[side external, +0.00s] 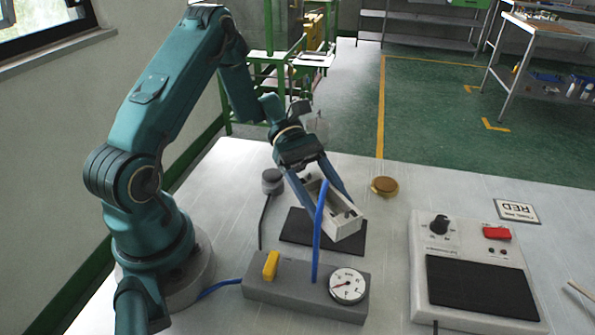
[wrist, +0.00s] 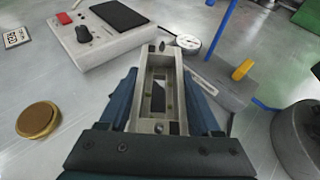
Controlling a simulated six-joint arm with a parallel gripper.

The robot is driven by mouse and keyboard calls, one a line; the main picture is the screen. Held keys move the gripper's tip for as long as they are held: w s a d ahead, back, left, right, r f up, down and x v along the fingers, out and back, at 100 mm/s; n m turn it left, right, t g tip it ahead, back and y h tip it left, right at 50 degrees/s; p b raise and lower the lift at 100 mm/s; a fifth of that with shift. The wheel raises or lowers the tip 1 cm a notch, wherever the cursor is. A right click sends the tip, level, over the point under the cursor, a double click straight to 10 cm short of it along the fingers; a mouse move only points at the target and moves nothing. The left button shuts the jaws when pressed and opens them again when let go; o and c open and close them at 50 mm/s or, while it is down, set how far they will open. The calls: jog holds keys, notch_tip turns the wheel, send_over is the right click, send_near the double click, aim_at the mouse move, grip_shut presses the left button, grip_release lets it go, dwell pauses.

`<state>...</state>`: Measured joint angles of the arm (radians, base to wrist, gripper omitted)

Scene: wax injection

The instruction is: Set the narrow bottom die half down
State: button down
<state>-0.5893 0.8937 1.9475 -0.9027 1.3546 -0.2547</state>
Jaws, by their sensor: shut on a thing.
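The narrow bottom die half (side external: 337,212) is a pale metal block with an open rectangular cavity. It also shows in the wrist view (wrist: 159,126), lengthwise between the fingers. My gripper (side external: 330,195) is shut on it, one finger along each long side; the fingers also show in the wrist view (wrist: 160,105). The die half is over a dark mat (side external: 293,228) in the side view, its near end toward the gauge block. I cannot tell whether its underside touches the mat.
A grey block with a yellow switch (side external: 271,265), a gauge (side external: 347,286) and an upright blue hose (side external: 319,235) stands close in front. A control box (side external: 470,270) is at right. A brass disc (side external: 384,187) and a grey round knob (side external: 272,181) sit behind.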

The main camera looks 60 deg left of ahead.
jog(key=shift+d+f, duration=0.1)
jog(key=shift+f, duration=1.95)
jog(key=shift+f, duration=0.15)
jog(key=shift+c, duration=0.4)
grip_release()
